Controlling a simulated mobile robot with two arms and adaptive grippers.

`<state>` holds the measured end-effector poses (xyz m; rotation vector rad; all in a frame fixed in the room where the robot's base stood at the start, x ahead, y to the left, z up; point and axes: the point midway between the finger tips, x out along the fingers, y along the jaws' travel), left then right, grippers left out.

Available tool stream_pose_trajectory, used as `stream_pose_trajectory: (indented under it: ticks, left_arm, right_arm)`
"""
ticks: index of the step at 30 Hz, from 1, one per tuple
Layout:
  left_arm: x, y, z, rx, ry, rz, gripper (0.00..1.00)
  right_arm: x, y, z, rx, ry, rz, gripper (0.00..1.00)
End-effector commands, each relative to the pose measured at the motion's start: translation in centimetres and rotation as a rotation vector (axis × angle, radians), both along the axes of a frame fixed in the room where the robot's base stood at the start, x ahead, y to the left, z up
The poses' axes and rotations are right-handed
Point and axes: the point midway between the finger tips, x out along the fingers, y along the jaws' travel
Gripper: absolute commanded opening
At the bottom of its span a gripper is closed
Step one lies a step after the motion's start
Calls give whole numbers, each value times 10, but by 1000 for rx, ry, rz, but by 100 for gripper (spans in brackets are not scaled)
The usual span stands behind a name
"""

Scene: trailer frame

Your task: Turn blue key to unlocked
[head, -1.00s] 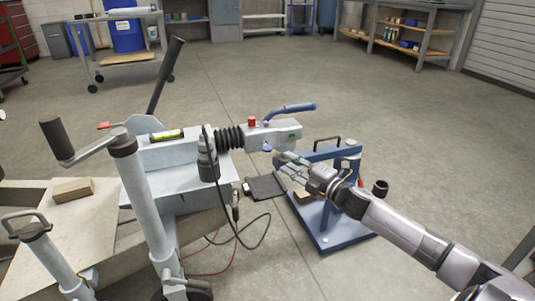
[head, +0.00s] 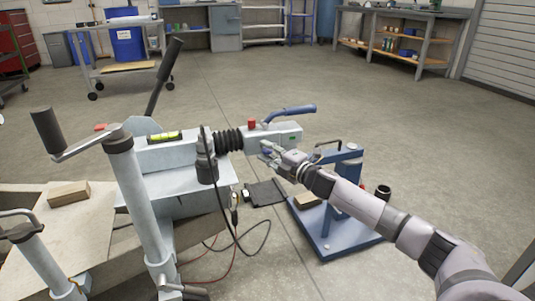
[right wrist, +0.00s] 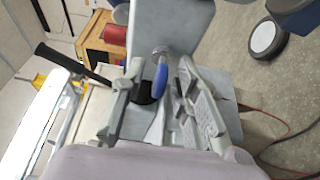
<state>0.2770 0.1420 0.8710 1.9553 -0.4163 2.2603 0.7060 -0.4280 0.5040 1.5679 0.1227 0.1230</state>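The blue key (right wrist: 161,77) shows in the right wrist view as a blue grip on a round metal lock in a grey housing. In the head view it is mostly hidden at the near side of the grey coupling head (head: 284,133). My right gripper (head: 265,152) is at that side of the coupling head. In the right wrist view its fingers (right wrist: 160,95) stand apart on either side of the key, with visible gaps, so it looks open. My left gripper is not in view.
The coupling head has a blue handle (head: 291,112), a red knob (head: 252,125) and a black bellows (head: 229,141). A blue stand (head: 330,232) is below my right arm. A jack with a crank (head: 137,190) stands at left. Open floor lies behind.

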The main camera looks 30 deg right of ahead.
Motion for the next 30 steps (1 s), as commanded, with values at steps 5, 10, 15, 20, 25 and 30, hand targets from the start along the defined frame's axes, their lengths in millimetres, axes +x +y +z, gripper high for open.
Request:
stream_pose_trajectory:
  ticks: [5, 10, 15, 20, 25, 30]
  left_arm:
    - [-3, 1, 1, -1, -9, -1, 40]
    - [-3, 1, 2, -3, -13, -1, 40]
    - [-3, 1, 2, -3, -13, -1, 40]
    - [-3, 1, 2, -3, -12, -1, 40]
    - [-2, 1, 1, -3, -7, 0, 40]
    - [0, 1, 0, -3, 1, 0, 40]
  right_arm:
    - [3, 1, 0, 0, 1, 0, 28]
    - [3, 1, 0, 0, 1, 1, 28]
    - [3, 1, 0, 0, 1, 1, 18]
    - [3, 1, 0, 0, 0, 1, 8]
    - [3, 1, 1, 0, -1, 1, 0]
    - [3, 1, 2, -1, -2, 1, 0]
